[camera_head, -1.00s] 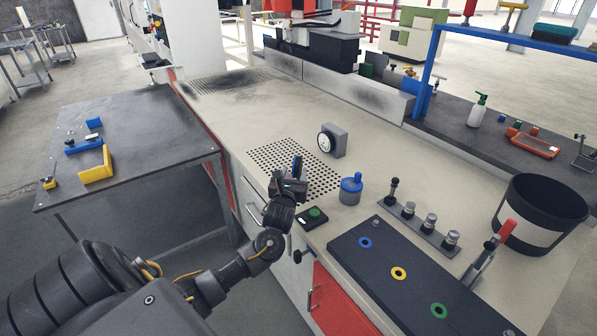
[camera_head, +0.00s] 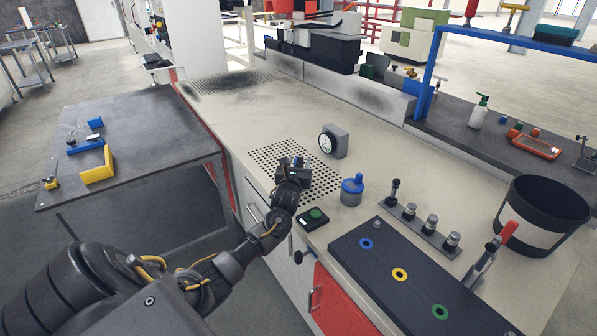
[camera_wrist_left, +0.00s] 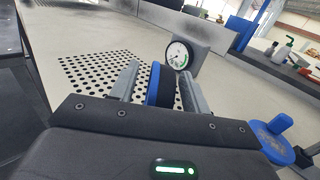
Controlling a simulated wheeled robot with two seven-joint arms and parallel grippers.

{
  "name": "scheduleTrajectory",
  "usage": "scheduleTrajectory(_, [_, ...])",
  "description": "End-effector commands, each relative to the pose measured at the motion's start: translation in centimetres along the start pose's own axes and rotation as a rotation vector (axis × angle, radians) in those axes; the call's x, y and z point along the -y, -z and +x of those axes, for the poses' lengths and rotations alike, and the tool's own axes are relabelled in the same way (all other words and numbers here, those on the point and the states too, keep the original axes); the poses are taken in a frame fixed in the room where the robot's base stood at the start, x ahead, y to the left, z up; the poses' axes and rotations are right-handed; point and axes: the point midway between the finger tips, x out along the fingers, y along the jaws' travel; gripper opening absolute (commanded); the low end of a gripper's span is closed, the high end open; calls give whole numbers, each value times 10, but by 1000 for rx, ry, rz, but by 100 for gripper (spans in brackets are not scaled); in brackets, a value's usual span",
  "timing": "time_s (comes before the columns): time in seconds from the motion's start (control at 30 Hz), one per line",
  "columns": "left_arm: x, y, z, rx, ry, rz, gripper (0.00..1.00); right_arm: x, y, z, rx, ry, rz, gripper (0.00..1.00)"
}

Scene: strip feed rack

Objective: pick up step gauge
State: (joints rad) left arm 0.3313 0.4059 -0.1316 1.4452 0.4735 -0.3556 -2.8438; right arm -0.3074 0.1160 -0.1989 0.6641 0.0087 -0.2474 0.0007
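A blue-and-black upright piece, which looks like the step gauge (camera_wrist_left: 154,84), stands between the fingers of my left gripper (camera_wrist_left: 160,85) in the left wrist view. A narrow gap shows beside it, so the fingers look open around it. In the head view my left gripper (camera_head: 296,164) is low over the perforated plate (camera_head: 262,155), and only a little of the blue piece (camera_head: 299,160) shows; its lower part is hidden. My right gripper is not in view.
A grey block with a round dial (camera_head: 336,141) stands just behind the gripper. A blue-topped pot (camera_head: 351,190) and a green button box (camera_head: 316,217) are to the right. A dark fixture block (camera_head: 385,262) and black bin (camera_head: 543,215) lie further right. The bench's back left is clear.

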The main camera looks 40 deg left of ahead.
Motion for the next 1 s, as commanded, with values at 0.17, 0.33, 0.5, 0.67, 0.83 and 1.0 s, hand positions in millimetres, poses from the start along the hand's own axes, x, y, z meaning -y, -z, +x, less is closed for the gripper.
scheduleTrajectory(0.17, [0, 0, 0, 0, 0, 0, 24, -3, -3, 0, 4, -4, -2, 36])
scheduleTrajectory(0.33, [0, 0, 0, 0, 0, 0, 1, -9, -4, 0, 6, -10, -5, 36])
scheduleTrajectory(0.5, [0, -1, 0, 2, 0, 0, 0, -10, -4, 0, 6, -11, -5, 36])
scheduleTrajectory(0.67, [0, -2, 0, 2, 0, 0, 0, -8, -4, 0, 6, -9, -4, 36])
scheduleTrajectory(0.83, [0, -14, 0, 5, 0, 0, 0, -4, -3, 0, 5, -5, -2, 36])
scheduleTrajectory(1.0, [-8, -44, -6, 6, -1, 3, 0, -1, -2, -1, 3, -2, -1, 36])
